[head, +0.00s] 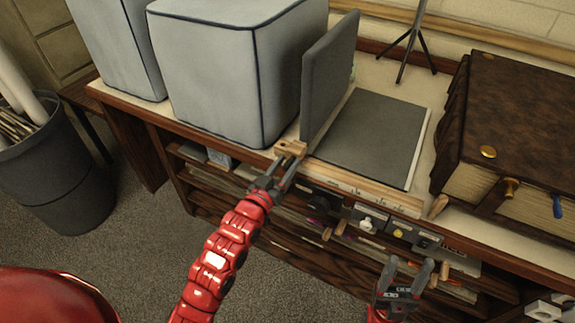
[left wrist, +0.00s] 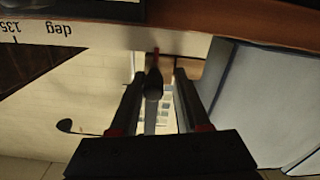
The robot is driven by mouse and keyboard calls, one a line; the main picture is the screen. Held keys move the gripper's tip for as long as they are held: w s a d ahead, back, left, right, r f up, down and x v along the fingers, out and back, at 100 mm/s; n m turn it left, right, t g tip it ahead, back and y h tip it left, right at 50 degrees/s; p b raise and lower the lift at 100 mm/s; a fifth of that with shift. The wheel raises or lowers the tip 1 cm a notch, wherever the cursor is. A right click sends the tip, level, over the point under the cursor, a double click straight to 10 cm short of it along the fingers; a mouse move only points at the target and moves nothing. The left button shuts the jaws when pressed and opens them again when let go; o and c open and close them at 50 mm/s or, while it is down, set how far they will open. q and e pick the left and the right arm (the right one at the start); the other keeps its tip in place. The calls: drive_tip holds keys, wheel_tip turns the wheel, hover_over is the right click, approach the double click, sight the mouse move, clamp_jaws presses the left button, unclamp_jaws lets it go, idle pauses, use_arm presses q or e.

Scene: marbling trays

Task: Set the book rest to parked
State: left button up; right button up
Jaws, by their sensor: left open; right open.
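The book rest has a dark grey panel (head: 328,80), standing nearly upright at the left edge of a flat grey base (head: 375,135). A pale wooden scale strip (head: 370,190) runs along the base's front; in the left wrist view a scale (left wrist: 40,28) reads "135 deg" upside down. A wooden tab (head: 290,148) sits at the panel's lower front corner. My left gripper (head: 282,166) is open right at this tab; contact cannot be told. Its fingers also show apart in the left wrist view (left wrist: 155,100). My right gripper (head: 407,268) is open and empty before the bench's front.
A large grey-blue covered box (head: 215,75) stands left of the panel. A thick brown book (head: 520,110) with a brass knob lies to the right. A black stand (head: 405,55) is behind the base. Small switches (head: 368,220) line the front edge. A dark bin (head: 55,165) is at left.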

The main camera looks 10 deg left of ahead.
use_arm(q)
drive_tip(key=shift+o, duration=0.4)
drive_tip(key=p+v, duration=0.2)
drive_tip(key=v, duration=1.5)
drive_tip(key=shift+s, duration=0.2)
drive_tip(key=shift+r, duration=0.1)
